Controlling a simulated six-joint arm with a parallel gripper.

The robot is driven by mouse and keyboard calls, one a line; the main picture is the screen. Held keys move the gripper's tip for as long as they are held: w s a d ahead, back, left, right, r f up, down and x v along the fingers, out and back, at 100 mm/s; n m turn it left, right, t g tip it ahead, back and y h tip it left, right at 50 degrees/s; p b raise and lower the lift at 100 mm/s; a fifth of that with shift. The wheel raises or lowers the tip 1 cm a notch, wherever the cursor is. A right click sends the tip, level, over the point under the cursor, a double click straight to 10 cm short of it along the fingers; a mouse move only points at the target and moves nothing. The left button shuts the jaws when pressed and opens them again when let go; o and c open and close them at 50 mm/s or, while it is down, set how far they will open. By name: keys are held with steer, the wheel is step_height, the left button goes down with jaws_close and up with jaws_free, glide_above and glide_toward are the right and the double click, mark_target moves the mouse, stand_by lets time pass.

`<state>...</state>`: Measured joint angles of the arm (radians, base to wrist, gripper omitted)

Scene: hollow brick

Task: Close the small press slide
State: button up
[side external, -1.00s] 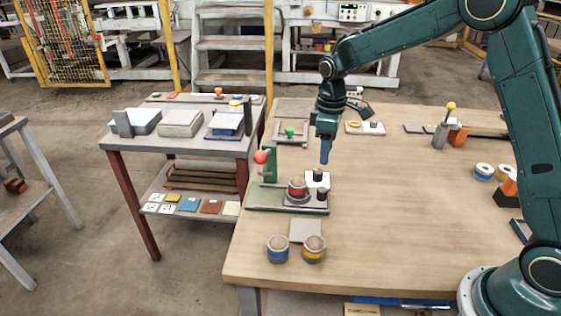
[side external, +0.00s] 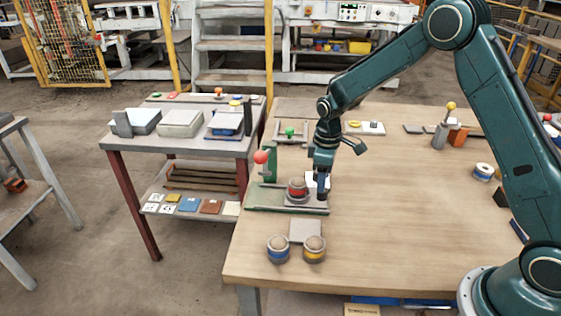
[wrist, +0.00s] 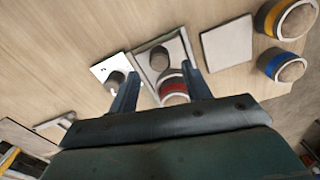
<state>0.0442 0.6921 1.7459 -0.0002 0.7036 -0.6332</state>
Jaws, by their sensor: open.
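The small press has a green base (side external: 262,197), a green upright and a red ball (side external: 261,157). Its grey slide plate (side external: 297,200) sits at the right end of the base and carries a red-banded cylinder (side external: 297,188). A dark round knob (wrist: 159,57) stands on the plate in the wrist view, with the red-banded cylinder (wrist: 173,88) beside it. My gripper (side external: 322,196) is low at the plate's right end and hides the knob in the side view. In the wrist view my gripper (wrist: 161,74) is open, its fingers appearing on either side of knob and cylinder; contact cannot be told.
A white plate with a dark knob (wrist: 114,79) is close beside the slide and one finger. A pale square plate (side external: 305,231), a blue-banded pot (side external: 278,249) and a yellow-banded pot (side external: 314,249) stand in front. The table's middle right is clear.

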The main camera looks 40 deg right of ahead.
steer(key=shift+f, duration=2.3)
jaws_close()
